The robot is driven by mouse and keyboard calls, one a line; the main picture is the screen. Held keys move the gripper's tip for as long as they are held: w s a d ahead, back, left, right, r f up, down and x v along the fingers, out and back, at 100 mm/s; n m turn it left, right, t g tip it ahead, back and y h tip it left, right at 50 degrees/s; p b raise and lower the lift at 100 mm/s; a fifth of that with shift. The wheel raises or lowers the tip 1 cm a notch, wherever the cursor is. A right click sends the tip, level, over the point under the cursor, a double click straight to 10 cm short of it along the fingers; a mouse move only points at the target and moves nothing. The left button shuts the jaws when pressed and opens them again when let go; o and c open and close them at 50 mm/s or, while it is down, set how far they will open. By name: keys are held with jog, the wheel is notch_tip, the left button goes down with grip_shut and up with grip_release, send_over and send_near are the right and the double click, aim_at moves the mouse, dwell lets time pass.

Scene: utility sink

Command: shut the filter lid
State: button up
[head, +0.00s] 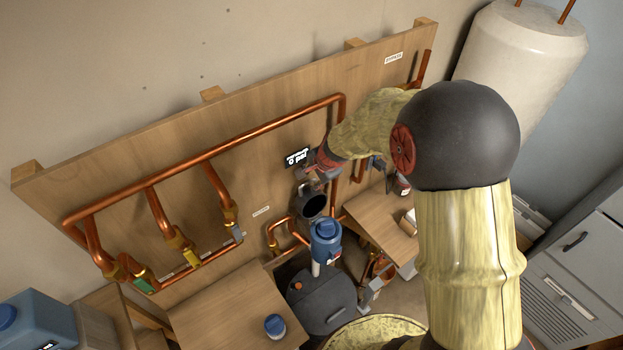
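A dark round housing (313,206) with an open mouth, which looks like the filter, stands in front of the wooden board in the head view. Its dark interior shows. A small grey part beside its upper rim may be the raised lid, but it is too small to be sure. My gripper (313,172), with red and grey parts, is just above the housing at the end of my yellow-covered arm. I cannot tell whether it touches the lid. Its fingertips are small and partly hidden, so their opening is unclear.
A blue-topped unit (326,241) stands just below the housing, above a dark tank (320,301). Copper pipes (205,157) run across the board on the left. Wooden tabletops (225,312) lie below, one carrying a blue-lidded jar (275,327). A white cylinder (520,62) is at upper right.

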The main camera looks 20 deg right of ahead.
jog(key=shift+c, duration=0.6)
grip_shut()
